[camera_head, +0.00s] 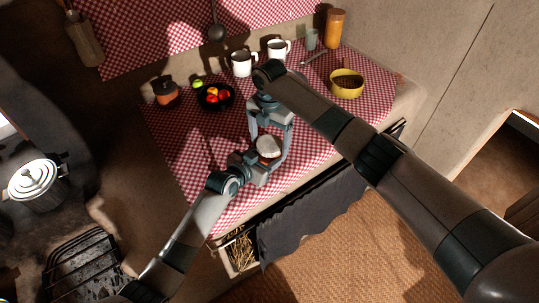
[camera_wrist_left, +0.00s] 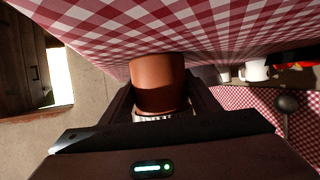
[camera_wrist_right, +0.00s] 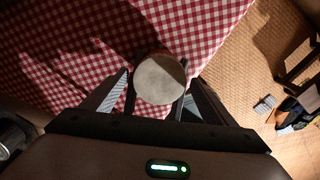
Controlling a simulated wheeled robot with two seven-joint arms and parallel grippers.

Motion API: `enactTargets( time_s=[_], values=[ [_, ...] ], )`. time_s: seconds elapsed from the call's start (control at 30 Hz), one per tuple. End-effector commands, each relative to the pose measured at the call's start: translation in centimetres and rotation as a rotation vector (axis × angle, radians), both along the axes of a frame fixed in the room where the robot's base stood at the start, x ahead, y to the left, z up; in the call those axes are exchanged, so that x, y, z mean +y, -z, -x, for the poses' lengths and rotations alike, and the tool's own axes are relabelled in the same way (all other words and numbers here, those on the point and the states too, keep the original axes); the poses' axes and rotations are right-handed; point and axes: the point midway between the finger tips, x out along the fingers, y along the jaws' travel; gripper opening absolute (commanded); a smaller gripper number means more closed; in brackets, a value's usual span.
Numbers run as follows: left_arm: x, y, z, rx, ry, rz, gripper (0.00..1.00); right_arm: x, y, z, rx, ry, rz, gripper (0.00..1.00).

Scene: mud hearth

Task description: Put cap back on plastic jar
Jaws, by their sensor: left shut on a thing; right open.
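A brown plastic jar (camera_wrist_left: 158,80) fills the middle of the left wrist view, between the fingers of my left gripper (camera_head: 260,160), which is shut on it over the table edge. A round off-white cap (camera_wrist_right: 160,78) with a flat top covers the jar's mouth end. It shows as a white disc (camera_head: 267,146) in the head view, and its ribbed rim (camera_wrist_left: 155,118) shows in the left wrist view. I cannot tell whether it is fully seated. My right gripper (camera_head: 269,148) is open, with its fingers on either side of the cap.
On the checked tablecloth (camera_head: 195,150) are a black bowl of fruit (camera_head: 229,104), white mugs (camera_head: 243,63), a yellow bowl (camera_head: 346,90), a small orange pot (camera_head: 165,98) and a tall orange jar (camera_head: 334,30). A stove pot (camera_head: 38,180) stands at left.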

Motion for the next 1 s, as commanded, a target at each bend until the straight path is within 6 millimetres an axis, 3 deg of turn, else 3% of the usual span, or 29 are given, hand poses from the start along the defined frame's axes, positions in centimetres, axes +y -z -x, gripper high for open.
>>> enactTargets(
  time_s=[0.07, 0.23, 0.67, 1.0],
  values=[
    [0.00, 0.00, 0.00, 0.000, 0.000, 0.000, 0.00, 0.02, -0.02, 0.00, 0.000, 0.000, 0.000, 0.77],
    [0.00, 0.00, 0.00, 0.000, 0.000, 0.000, 0.00, 0.02, -0.04, 0.00, 0.000, 0.000, 0.000, 0.37],
    [0.00, 0.01, 0.00, 0.000, 0.000, 0.000, 0.00, 0.07, -0.04, -0.01, -0.001, 0.079, -0.001, 0.36],
    [-0.01, 0.03, 0.02, 0.001, 0.000, -0.001, 0.00, 0.15, -0.01, 0.04, 0.001, 0.589, -0.003, 0.36]
  ],
)
